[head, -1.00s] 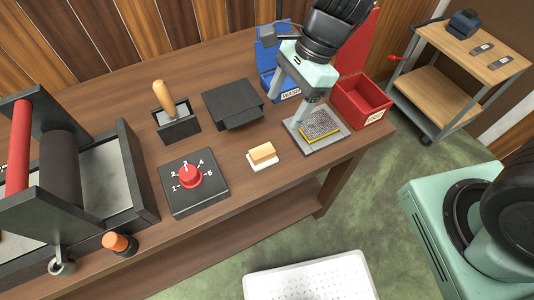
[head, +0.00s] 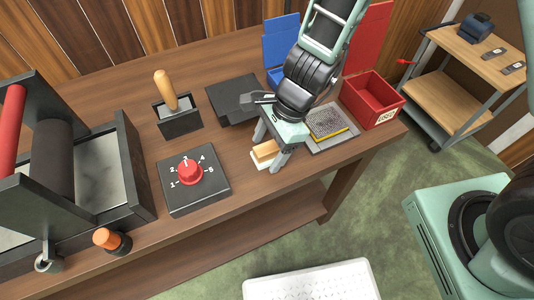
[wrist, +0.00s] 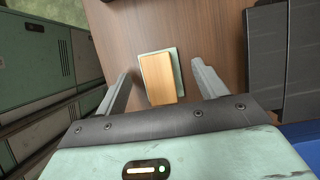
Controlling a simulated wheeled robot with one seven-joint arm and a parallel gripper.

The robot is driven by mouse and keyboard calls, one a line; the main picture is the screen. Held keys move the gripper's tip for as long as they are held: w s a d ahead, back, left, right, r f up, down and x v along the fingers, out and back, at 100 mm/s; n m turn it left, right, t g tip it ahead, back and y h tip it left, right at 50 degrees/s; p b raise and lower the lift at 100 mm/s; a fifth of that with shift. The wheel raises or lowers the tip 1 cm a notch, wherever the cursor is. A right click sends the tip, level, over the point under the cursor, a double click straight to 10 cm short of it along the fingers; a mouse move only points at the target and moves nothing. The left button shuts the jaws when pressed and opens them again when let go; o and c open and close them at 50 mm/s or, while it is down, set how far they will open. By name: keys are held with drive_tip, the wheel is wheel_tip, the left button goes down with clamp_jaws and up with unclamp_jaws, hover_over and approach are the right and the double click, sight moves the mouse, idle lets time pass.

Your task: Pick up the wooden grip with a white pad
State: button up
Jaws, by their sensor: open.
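The wooden grip (head: 264,149) is a small light-wood block on a white pad (head: 257,161), lying on the brown table. In the wrist view the wooden grip (wrist: 156,78) lies between my finger lines, with the pale pad (wrist: 177,70) showing along its right and top edges. My gripper (head: 270,157) is open and points down over the grip, one finger on each side. In the wrist view my gripper (wrist: 160,82) shows a gap between each finger and the wood. My fingers and hand hide part of the grip in the head view.
A grey plate with a mesh block (head: 325,122) lies just right of my gripper. A black dial box with a red knob (head: 190,172) stands to the left, a dark block (head: 232,98) behind. A red bin (head: 372,100) is further right. The table's front edge is close.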

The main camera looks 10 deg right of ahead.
sight(268, 148)
drive_tip(key=shift+a+f, duration=0.1)
drive_tip(key=shift+f, duration=0.15)
drive_tip(key=c, duration=1.2)
drive_tip(key=shift+o, duration=0.2)
drive_tip(key=shift+r, duration=0.1)
wheel_tip(268, 148, up, 10)
drive_tip(key=p, duration=0.4)
